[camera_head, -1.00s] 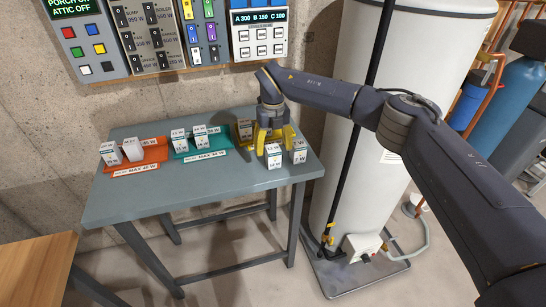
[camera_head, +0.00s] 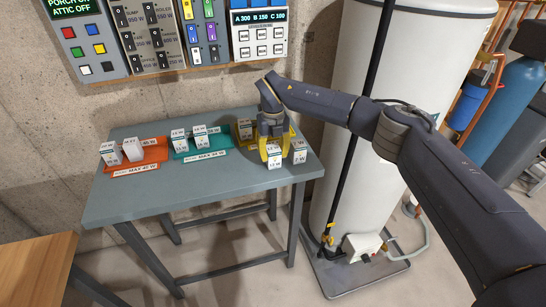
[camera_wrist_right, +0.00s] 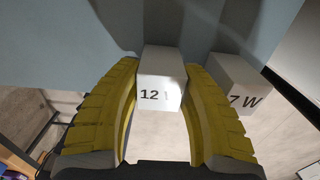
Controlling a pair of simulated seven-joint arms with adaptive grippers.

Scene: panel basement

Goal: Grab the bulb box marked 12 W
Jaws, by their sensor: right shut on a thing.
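The white bulb box marked 12 W (camera_head: 273,159) stands near the right front of the grey-blue table (camera_head: 190,188). I cannot tell whether the box is clear of the table. A box marked 7 W (camera_head: 299,152) stands just to its right, and also shows in the wrist view (camera_wrist_right: 236,88). My left gripper is not in view.
An orange tray (camera_head: 153,157) and a teal tray (camera_head: 215,146) hold other white boxes. Switch panels hang on the wall behind. A white tank (camera_head: 405,70) stands right of the table. The table's front left is clear.

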